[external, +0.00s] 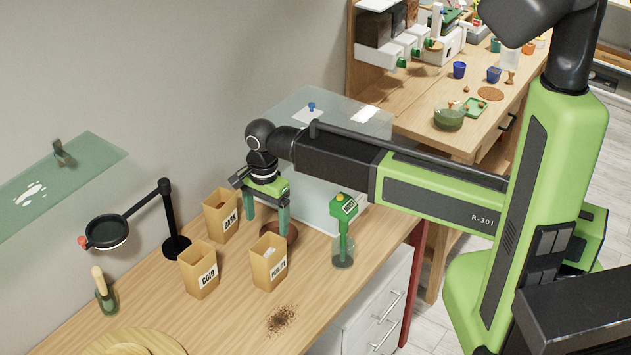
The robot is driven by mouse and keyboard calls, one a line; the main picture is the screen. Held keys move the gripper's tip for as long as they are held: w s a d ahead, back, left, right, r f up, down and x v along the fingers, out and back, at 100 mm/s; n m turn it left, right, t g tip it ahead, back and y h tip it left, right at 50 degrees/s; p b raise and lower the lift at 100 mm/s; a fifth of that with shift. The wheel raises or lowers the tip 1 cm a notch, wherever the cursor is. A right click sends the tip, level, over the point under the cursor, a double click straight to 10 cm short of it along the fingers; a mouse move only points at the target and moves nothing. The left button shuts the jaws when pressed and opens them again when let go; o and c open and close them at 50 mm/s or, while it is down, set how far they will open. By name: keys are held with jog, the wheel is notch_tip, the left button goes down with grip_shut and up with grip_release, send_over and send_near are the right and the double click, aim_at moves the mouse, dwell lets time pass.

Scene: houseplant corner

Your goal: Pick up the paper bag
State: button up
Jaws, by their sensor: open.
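Three open-topped tan paper bags stand on the wooden workbench in the external view. One reads BARK (221,222), one COIR (199,277), and one appears to read PERLITE (269,269) with pale contents at its top. My gripper (268,220) points down with its two green fingers apart. In the picture it is between the BARK bag and the PERLITE bag, to the right of the first and above the second. It holds nothing that I can see. The fingertips' exact height over the bench is hard to tell.
A dark reddish dish (291,233) is partly hidden by my gripper's right finger. A green moisture meter (343,228) stands to the right. A magnifier on a black stand (107,232) is at the left. Dark crumbs (281,319) lie on the bare front of the workbench (227,322).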

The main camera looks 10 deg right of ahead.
jog(key=b, duration=1.2)
send_near(269, 255)
jog(key=s+f, duration=0.1)
jog(key=f, duration=0.1)
jog(key=s+f, duration=0.1)
jog(key=f, duration=0.1)
jog(key=s+f, duration=0.2)
jog(key=shift+a+f, duration=0.1)
jog(key=shift+a, duration=0.1)
jog(key=shift+r+p, duration=0.2)
jog(key=shift+p, duration=0.25)
grip_shut()
